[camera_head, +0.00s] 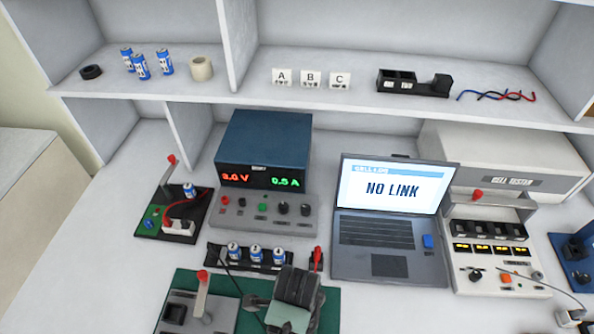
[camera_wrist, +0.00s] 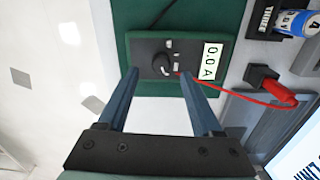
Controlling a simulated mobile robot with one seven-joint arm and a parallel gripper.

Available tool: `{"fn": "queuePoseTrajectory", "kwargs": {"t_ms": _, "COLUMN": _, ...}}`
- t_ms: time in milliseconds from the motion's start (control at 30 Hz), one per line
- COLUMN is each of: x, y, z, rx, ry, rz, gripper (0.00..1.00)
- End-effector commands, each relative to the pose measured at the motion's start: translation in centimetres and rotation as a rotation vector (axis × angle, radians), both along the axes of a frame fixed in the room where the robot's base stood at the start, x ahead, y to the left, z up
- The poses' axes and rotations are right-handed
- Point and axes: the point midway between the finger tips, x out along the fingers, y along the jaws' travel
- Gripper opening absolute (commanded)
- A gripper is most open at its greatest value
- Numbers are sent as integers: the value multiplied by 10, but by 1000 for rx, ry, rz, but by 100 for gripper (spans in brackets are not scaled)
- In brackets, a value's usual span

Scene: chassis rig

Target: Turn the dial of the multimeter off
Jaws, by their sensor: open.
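The multimeter is a dark box (camera_wrist: 146,48) on the green mat (camera_wrist: 138,15) in the wrist view. Its pale display (camera_wrist: 210,62) reads "0.0 A". The round black dial (camera_wrist: 162,65) is on its face, with small white marks beside it. My gripper (camera_wrist: 159,73) is open, its two blue fingers spread on either side of the dial, with nothing between them that it grips. Whether the fingertips touch the meter, I cannot tell. In the head view my arm's end covers most of the meter's area.
A red lead (camera_wrist: 240,95) runs from the meter to a red clip. A holder with blue cells (camera_head: 256,253) lies behind the mat. A lever fixture (camera_head: 196,305) stands at the mat's left. The laptop (camera_head: 385,262) showing "NO LINK" and the power supply (camera_head: 265,145) stand behind.

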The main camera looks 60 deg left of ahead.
Motion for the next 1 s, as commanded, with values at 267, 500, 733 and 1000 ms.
{"fn": "queuePoseTrajectory", "kwargs": {"t_ms": 267, "x": 0, "y": -1, "z": -43, "rx": 1, "ry": -1, "rz": 0, "gripper": 67}}
{"fn": "queuePoseTrajectory", "kwargs": {"t_ms": 500, "x": 0, "y": 0, "z": -51, "rx": 2, "ry": -2, "rz": 0, "gripper": 67}}
{"fn": "queuePoseTrajectory", "kwargs": {"t_ms": 733, "x": 0, "y": 0, "z": -51, "rx": 2, "ry": -2, "rz": 0, "gripper": 58}}
{"fn": "queuePoseTrajectory", "kwargs": {"t_ms": 1000, "x": 0, "y": -1, "z": -51, "rx": 1, "ry": -1, "rz": 0, "gripper": 9}}
